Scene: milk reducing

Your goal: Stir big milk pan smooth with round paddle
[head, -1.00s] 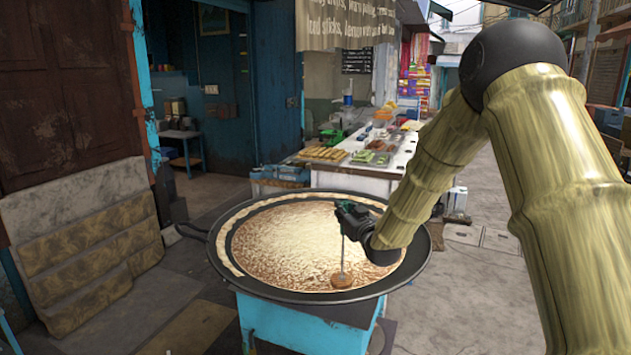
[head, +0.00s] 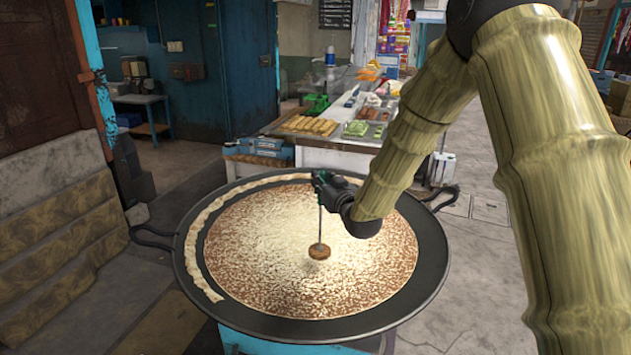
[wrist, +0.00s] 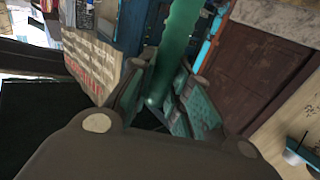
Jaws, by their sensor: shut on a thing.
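The big milk pan (head: 425,283) is a wide, dark, shallow pan. It holds pale milk (head: 270,240) with brown speckles and a cream band along the left and back edge. My gripper (head: 322,182) is over the pan, shut on the upright handle of the round paddle (head: 319,251). The paddle's thin rod runs down to a small brown disc at the milk's middle. How deep the disc sits is hard to tell. In the wrist view the green handle (wrist: 170,60) stands between my gripper's fingers (wrist: 165,100).
The pan rests on a blue stand (head: 270,343). Behind it is a stall counter (head: 335,157) with trays of food. Stone slabs (head: 60,225) lean against the wall at left. Open paving (head: 480,260) lies to the right.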

